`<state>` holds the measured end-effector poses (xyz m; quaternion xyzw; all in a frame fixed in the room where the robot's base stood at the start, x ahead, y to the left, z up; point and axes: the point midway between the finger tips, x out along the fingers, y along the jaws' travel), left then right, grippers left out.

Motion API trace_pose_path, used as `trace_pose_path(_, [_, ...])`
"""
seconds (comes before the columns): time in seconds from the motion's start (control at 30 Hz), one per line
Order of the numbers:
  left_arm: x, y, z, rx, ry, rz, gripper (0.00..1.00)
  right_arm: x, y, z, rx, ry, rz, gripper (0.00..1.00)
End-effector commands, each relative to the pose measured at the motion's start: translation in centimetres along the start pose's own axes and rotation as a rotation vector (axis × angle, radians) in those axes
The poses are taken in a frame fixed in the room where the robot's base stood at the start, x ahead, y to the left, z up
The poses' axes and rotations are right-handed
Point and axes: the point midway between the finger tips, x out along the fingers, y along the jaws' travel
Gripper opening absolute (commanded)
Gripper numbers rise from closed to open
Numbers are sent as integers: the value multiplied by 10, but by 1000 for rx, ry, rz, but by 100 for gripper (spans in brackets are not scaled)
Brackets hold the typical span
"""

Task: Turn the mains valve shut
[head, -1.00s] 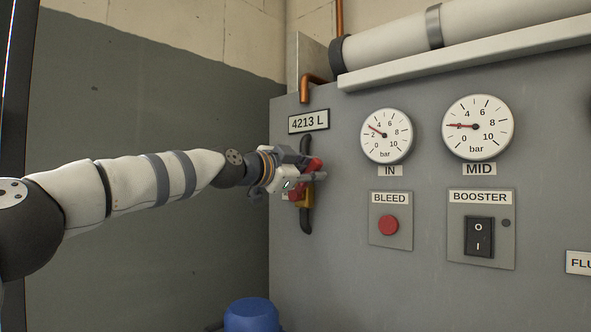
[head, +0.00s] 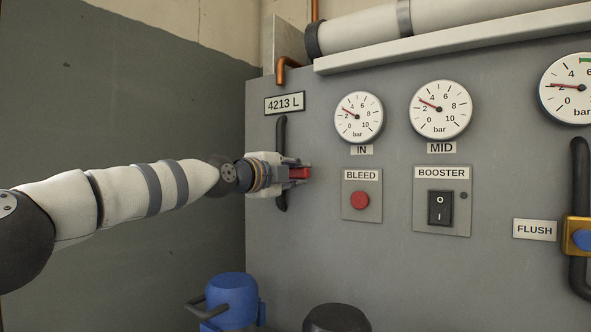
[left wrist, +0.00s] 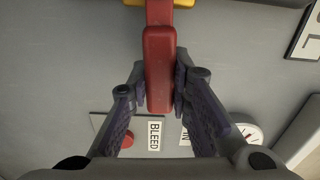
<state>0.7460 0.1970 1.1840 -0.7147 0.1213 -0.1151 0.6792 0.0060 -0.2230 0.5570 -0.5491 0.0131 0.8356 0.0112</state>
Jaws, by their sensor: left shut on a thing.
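The mains valve's red lever (head: 300,173) sits on the dark vertical pipe (head: 281,135) below the 4213 L display. In the head view it sticks out sideways to the right. My left gripper (head: 292,172) is shut on it and hides most of the valve body. In the left wrist view the red lever (left wrist: 159,70) runs between the two fingers of my left gripper (left wrist: 160,88). A strip of the yellow valve body (left wrist: 182,3) shows at the top edge there. My right gripper is not in view.
The IN gauge (head: 359,117), MID gauge (head: 440,108), red BLEED button (head: 360,200) and BOOSTER switch (head: 440,208) are right of the lever. A yellow FLUSH valve (head: 573,222) is at the far right. A blue object (head: 232,297) stands low in front of the panel.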

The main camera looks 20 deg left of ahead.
Motion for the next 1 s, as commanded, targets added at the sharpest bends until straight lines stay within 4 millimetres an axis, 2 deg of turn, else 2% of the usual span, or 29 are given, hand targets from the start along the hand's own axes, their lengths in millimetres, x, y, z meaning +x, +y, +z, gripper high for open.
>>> trace_pose_path(0.27, [0, 3, 0, 63, -1, -4, 0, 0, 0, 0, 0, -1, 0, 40])
trace_pose_path(0.7, [0, 3, 1, 73, -2, -4, 0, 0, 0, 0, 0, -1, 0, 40])
trace_pose_path(0.73, [0, 3, 1, 73, -2, -4, 23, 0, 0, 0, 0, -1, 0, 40])
trace_pose_path(0.8, [0, 4, 1, 71, -2, -3, 39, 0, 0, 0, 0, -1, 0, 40])
trace_pose_path(1.0, [0, 4, 1, 69, -1, -2, 40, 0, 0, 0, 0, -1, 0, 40])
